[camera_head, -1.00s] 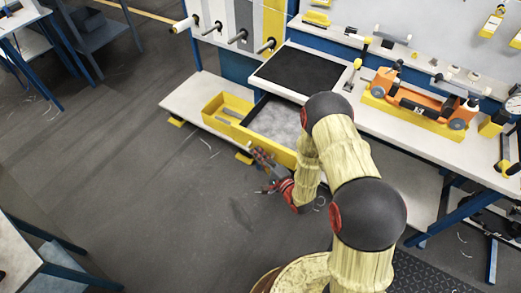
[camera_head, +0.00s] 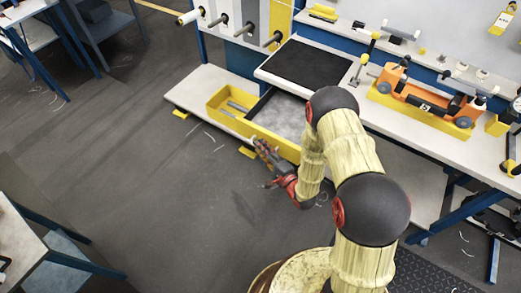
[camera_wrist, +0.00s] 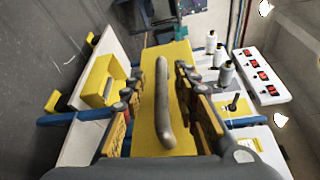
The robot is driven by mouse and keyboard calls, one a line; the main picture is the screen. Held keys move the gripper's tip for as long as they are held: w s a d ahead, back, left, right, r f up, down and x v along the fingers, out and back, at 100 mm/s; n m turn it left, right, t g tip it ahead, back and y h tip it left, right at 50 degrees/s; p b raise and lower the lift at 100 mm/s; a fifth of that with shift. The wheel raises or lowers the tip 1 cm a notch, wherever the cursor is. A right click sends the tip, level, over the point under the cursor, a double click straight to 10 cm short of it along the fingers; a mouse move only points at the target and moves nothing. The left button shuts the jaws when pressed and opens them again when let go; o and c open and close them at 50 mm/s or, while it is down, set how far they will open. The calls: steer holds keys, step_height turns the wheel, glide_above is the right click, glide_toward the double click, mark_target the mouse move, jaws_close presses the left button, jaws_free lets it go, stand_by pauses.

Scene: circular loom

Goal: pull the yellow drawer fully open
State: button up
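The yellow drawer (camera_head: 280,146) is under the bench top and stands partly open in the head view. Its grey inside shows. Its yellow front (camera_wrist: 180,62) fills the middle of the wrist view, with a long grey bar handle (camera_wrist: 163,100). My gripper (camera_head: 261,147) is at the drawer's front in the head view. In the wrist view my gripper (camera_wrist: 160,88) is open, one finger on each side of the handle, with a gap to both. Whether the fingertips reach past the handle cannot be told.
A yellow bin (camera_head: 228,103) sits on the low white shelf (camera_head: 194,90) left of the drawer. The bench top (camera_head: 425,135) carries an orange device (camera_head: 420,98) on the right. The floor (camera_head: 150,170) in front of and left of the drawer is clear.

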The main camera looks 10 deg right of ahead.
steer(key=v, duration=1.2)
steer(key=shift+a+f, duration=0.1)
